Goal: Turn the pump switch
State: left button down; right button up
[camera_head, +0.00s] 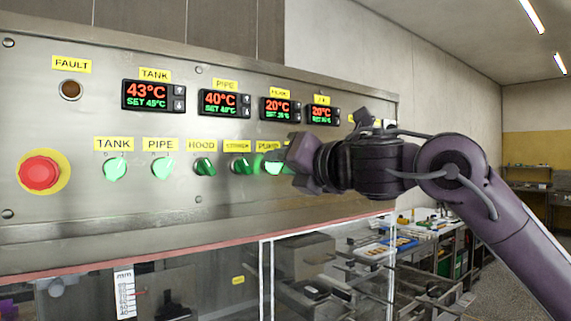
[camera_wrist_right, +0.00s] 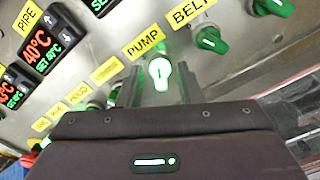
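The pump switch (camera_wrist_right: 160,73) is a green knob that glows bright, under the yellow PUMP label (camera_wrist_right: 144,44) in the right wrist view. Its pointer looks about upright in that view. In the head view the pump switch (camera_head: 272,167) is partly hidden by my right gripper (camera_head: 287,162), which is right at the panel. In the right wrist view the two fingers of my right gripper (camera_wrist_right: 160,88) stand apart, one on each side of the knob, with gaps visible. Whether a finger touches it I cannot tell. My left gripper is not in view.
The steel panel (camera_head: 100,205) carries a row of green knobs, including the hood switch (camera_head: 205,167) left of the pump and the belt switch (camera_wrist_right: 210,40) beside it. A red emergency button (camera_head: 40,173) is at far left. Temperature displays (camera_head: 153,96) sit above the knobs.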

jog(key=b+v, duration=0.3)
jog(key=v, duration=0.4)
jog(key=shift+s+d, duration=0.25)
